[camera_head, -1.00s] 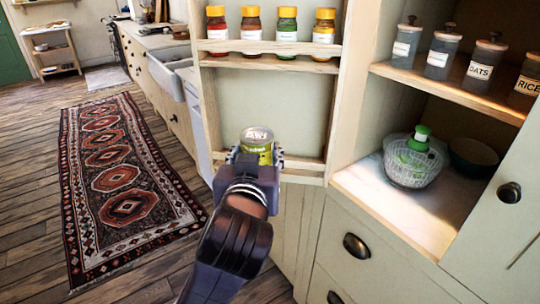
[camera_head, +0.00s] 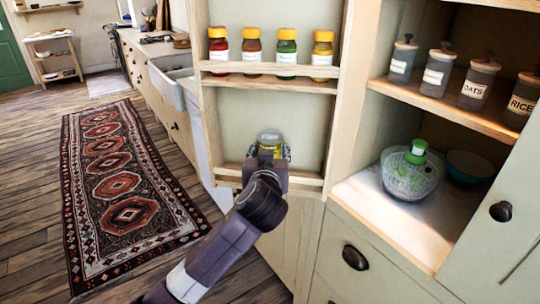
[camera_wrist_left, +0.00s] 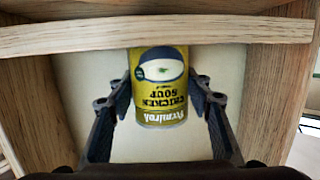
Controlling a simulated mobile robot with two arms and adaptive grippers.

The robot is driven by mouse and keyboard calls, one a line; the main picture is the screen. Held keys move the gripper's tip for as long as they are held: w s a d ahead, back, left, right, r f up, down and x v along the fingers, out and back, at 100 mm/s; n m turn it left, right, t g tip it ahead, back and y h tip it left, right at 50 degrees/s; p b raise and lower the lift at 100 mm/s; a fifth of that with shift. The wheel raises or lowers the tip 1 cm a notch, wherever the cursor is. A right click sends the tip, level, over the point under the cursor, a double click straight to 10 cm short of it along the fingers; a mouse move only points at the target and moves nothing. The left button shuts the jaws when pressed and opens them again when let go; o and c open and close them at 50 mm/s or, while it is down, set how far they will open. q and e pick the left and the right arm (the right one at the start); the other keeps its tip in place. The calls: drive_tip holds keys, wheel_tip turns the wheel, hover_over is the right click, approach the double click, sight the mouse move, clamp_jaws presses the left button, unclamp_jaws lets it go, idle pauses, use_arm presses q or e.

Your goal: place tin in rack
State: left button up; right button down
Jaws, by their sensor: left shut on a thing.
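My left gripper (camera_head: 269,157) is shut on the tin (camera_head: 270,139), a yellow soup can with a pale lid. In the left wrist view the tin (camera_wrist_left: 158,88) sits between the two fingers, its printed label upside down. The rack (camera_head: 327,104) is on the inside of the open cupboard door, with wooden rails. The gripper and tin are in front of the rack's lower compartment, near its bottom rail (camera_head: 305,178). In the head view my gripper hides the tin's lower part, so I cannot tell whether it touches the shelf. My right gripper is not in view.
Several spice jars with yellow lids (camera_head: 286,47) stand on the rack's upper shelf. To the right, the cupboard holds labelled canisters (camera_head: 477,81), a salad spinner (camera_head: 412,173) and a teal bowl (camera_head: 470,166). The lower rack compartment looks otherwise empty.

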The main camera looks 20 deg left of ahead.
use_arm(q)
drive_tip(key=shift+f, duration=0.75)
drive_tip(key=shift+w+f+p, duration=0.2)
drive_tip(key=shift+p, duration=0.2)
drive_tip(key=shift+f, duration=0.2)
drive_tip(key=shift+f, duration=0.1)
drive_tip(key=shift+f, duration=0.15)
drive_tip(key=o, duration=1.5)
drive_tip(key=shift+c, duration=0.2)
